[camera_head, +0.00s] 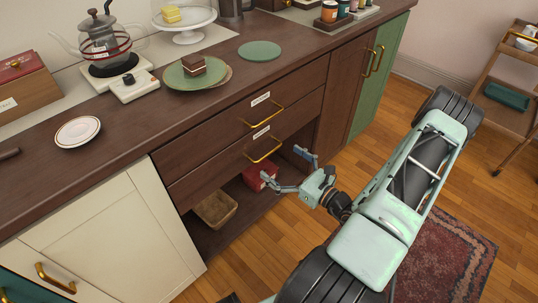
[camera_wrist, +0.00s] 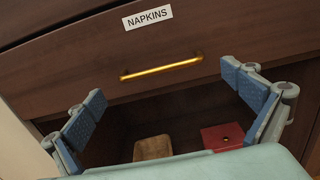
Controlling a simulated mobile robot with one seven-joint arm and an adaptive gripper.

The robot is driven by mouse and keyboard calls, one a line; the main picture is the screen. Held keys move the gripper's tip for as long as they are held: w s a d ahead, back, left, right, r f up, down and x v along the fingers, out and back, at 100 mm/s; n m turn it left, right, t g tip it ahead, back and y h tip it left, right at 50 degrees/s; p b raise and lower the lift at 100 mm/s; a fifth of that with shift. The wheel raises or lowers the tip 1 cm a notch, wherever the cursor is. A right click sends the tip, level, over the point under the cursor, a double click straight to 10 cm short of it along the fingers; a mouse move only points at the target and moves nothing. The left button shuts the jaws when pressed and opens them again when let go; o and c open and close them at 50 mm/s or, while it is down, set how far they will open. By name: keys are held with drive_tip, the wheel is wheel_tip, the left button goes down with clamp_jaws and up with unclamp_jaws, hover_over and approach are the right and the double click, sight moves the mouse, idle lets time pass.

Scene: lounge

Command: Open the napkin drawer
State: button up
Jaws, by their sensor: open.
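The napkin drawer (camera_head: 225,166) is the lower of two dark wood drawers and looks shut. Its front fills the upper part of the wrist view (camera_wrist: 70,75), with a white label (camera_wrist: 148,19) reading NAPKINS. Its gold bar handle (camera_wrist: 162,67) runs across the front below the label; the handle also shows in the head view (camera_head: 263,150). My gripper (camera_head: 283,167) is open and empty, with its two fingers spread wide. It is in front of the cabinet, slightly below the handle, and does not appear to touch it.
Below the drawer is an open shelf with a wicker basket (camera_head: 216,208) and a red box (camera_head: 260,176). The upper drawer (camera_head: 240,117) has its own gold handle. A cream cabinet door (camera_head: 110,240) is at left, a green one (camera_head: 380,75) at right.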

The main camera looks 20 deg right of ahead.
sight(269, 153)
drive_tip(key=x, duration=0.5)
drive_tip(key=shift+b, duration=0.35)
